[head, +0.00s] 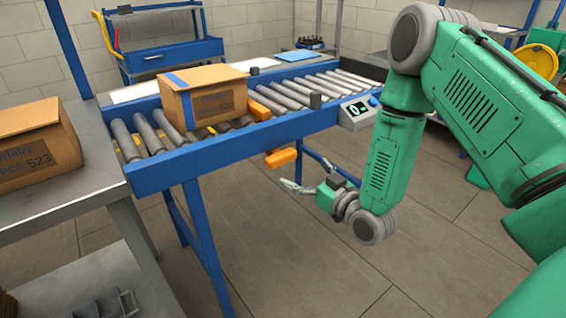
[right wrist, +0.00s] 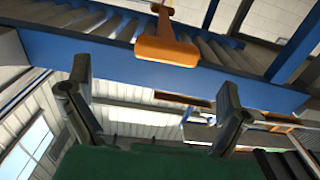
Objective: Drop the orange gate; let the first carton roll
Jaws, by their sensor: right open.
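The first carton (head: 205,98), brown with blue tape, sits on the conveyor rollers. The orange gate (head: 259,110) stands up across the rollers just right of the carton. An orange handle (head: 280,157) sticks out below the near blue rail; it also shows in the right wrist view (right wrist: 168,50), at the top middle. My right gripper (head: 302,187) is open and empty, a little below and right of the handle and apart from it. Its two spread fingers (right wrist: 152,108) show in the right wrist view, with the handle beyond them. My left gripper is not in view.
A second carton (head: 35,145) lies on the metal table (head: 60,195) at the left. The blue-framed conveyor (head: 225,149) has bare rollers (head: 315,87) right of the gate. A small display box (head: 357,112) sits on its near rail. The floor below my right gripper is clear.

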